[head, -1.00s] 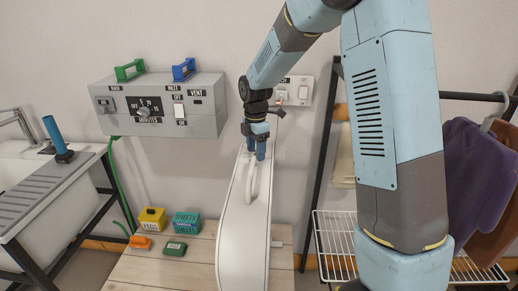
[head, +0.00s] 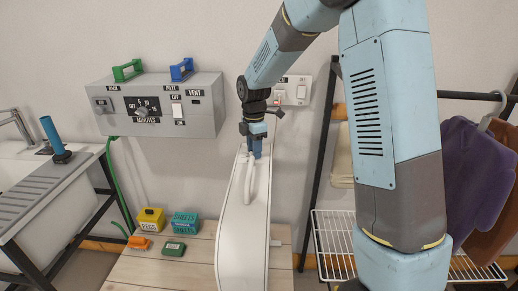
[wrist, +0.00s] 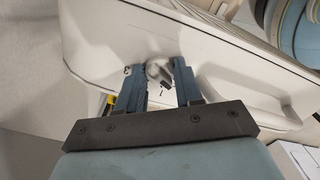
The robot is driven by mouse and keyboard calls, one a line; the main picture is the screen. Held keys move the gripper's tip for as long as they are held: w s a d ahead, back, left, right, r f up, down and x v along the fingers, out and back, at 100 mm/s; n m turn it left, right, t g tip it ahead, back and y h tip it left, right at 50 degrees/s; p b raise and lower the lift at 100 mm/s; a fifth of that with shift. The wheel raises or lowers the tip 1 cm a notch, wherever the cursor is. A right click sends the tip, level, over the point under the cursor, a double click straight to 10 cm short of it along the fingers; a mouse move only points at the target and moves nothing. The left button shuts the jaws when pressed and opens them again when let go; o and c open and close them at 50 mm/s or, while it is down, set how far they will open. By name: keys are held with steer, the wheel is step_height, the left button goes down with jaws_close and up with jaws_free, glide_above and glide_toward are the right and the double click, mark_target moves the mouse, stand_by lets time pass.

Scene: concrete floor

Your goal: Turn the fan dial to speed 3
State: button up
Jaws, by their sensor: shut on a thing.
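A tall white housing (head: 240,235) with a loop handle stands on the wooden bench; I take it to be the fan. In the wrist view, its white face (wrist: 100,35) carries a small round pale dial (wrist: 157,68) with a dark mark on its lower right side. A "3" is printed left of the dial and a "1" below it. My gripper (head: 254,152) points down at the housing's top in the head view. In the wrist view, my gripper (wrist: 160,74) has its blue fingers on either side of the dial, shut on it. The fingers partly hide the dial's surroundings.
A grey control box (head: 160,108) with a knob and switches hangs on the wall at left. A yellow box (head: 151,219), a teal box (head: 185,222) and small items lie on the bench (head: 190,270). A wire rack (head: 335,235) stands at right.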

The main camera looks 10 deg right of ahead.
steer(key=m, duration=0.6)
steer(key=shift+m, duration=0.3)
steer(key=m, duration=1.2)
steer(key=shift+m, duration=0.3)
steer(key=m, duration=0.6)
steer(key=shift+m, duration=0.3)
steer(key=o, duration=1)
steer(key=shift+o, duration=0.2)
steer(key=shift+r, duration=0.15)
